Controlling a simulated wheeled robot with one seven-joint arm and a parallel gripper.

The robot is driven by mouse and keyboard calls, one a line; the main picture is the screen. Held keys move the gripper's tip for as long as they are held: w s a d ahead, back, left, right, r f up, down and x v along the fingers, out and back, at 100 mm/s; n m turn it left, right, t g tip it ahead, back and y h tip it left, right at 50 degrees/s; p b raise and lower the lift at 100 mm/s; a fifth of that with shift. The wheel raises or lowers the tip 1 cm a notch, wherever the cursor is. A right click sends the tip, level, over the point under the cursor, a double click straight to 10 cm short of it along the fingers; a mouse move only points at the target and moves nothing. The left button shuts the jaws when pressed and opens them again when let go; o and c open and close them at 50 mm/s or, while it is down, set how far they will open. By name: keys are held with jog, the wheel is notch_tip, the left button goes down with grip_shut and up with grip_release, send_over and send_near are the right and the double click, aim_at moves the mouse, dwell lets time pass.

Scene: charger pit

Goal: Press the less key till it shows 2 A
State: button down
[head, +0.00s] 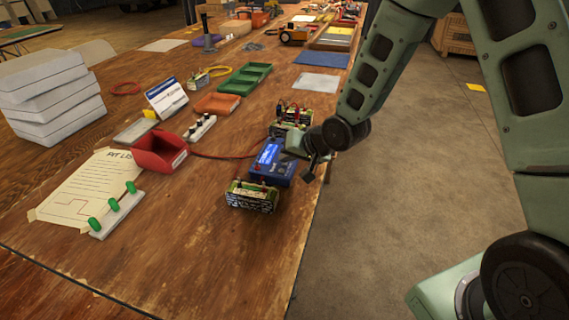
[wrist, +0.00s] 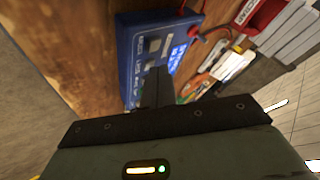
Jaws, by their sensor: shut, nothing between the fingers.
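The blue charger (head: 283,177) lies on the wooden table near its right edge, with a lit blue screen on top. In the wrist view the charger (wrist: 128,50) shows grey keys (wrist: 154,45) beside part of the lit screen (wrist: 177,57). The small key labels and the current reading are too blurred to read. My gripper (wrist: 157,72) is shut and empty, its fingertips over the key area, hiding part of it. I cannot tell whether it touches a key. In the head view my arm's end covers the charger's right side.
A battery pack (head: 252,197) stands in front of the charger, and another (head: 293,112) behind it. A red bin (head: 158,152) and a paper sheet (head: 88,190) lie to the left. A red lead runs left from the charger. Front table space is clear.

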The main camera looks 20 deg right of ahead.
aim_at(287, 167)
jog(key=shift+f, duration=0.15)
dwell(0.4)
jog(key=shift+r+p, duration=0.7)
jog(key=shift+r, duration=0.1)
notch_tip(287, 167, up, 5)
jog(key=p, duration=0.4)
jog(key=shift+p, duration=0.3)
dwell(0.4)
